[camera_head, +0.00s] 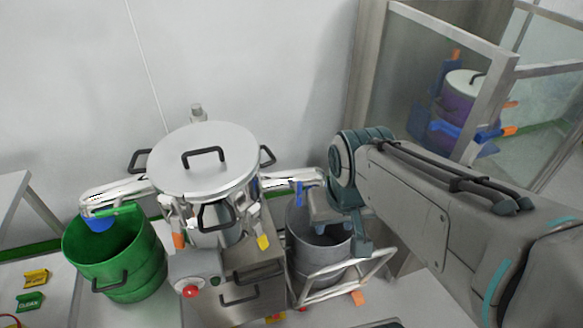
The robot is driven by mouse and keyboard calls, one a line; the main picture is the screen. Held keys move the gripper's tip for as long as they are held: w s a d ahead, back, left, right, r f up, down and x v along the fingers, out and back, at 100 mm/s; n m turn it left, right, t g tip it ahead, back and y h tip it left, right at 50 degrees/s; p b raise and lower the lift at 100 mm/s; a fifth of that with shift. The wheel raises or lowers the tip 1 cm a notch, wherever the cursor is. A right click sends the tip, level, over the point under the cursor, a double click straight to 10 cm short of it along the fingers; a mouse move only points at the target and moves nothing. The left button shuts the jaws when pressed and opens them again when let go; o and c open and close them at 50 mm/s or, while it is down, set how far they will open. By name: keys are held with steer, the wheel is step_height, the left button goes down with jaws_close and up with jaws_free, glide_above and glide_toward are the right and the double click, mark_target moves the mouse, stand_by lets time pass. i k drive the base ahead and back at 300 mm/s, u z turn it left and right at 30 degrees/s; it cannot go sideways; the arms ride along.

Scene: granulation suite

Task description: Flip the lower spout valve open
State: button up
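A steel vessel with a round lid (203,160) stands in the middle. A steel spout (115,190) leaves its left side, with a green lever (112,211) and a blue end piece over a green drum. Another spout (292,176) leaves its right side, with a blue lever (299,193) hanging down over a grey bin. I cannot tell which spout is the lower one. My gripper (343,222) hangs above the grey bin, just right of the blue lever. Whether it touches the right spout is unclear, and its fingertips are not clear enough to judge their opening.
The green drum (125,265) stands at left and the grey bin (325,248) sits in a pale metal frame (345,275) at right. The vessel's base has a red button (190,291). A glazed enclosure (405,70) stands behind my arm. Small signs (30,301) lie at lower left.

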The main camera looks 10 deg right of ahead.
mark_target(298, 188)
steer(key=z, duration=1.3)
steer(key=k, duration=0.75)
steer(key=u, duration=0.45)
